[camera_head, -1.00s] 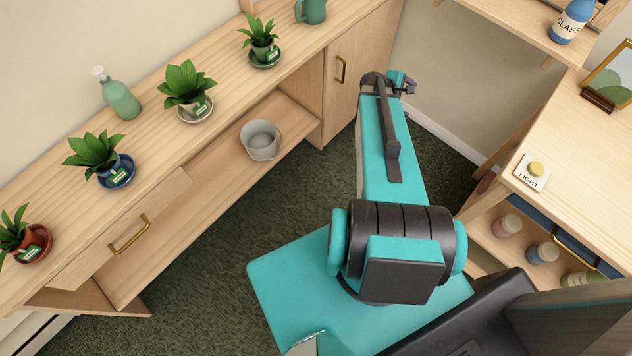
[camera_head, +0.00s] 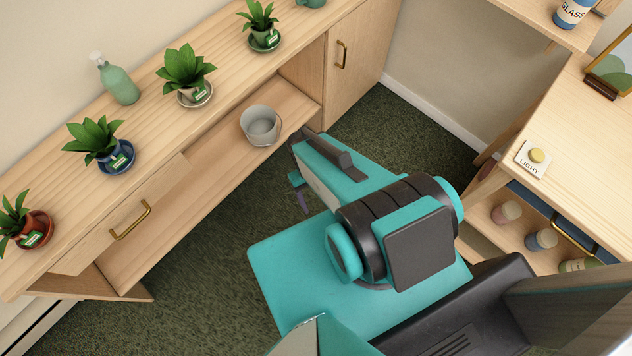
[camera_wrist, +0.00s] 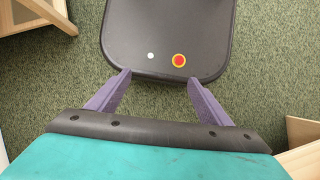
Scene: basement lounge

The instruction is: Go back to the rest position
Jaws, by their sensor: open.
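My gripper shows in the wrist view (camera_wrist: 160,85) with its two purple fingers spread apart and nothing between them. Past the fingertips is a dark rounded part of my own base with a red and yellow button, above green carpet. In the head view my arm is folded over my teal base. A purple finger of my gripper (camera_head: 301,197) shows below the arm's end, left of the arm; the rest of the gripper is mostly hidden by the arm.
A long wooden sideboard (camera_head: 225,62) on the left holds several potted plants, a green bottle (camera_head: 119,82) and, on its lower shelf, a grey bucket (camera_head: 261,126). Carpet (camera_head: 215,245) between is clear.

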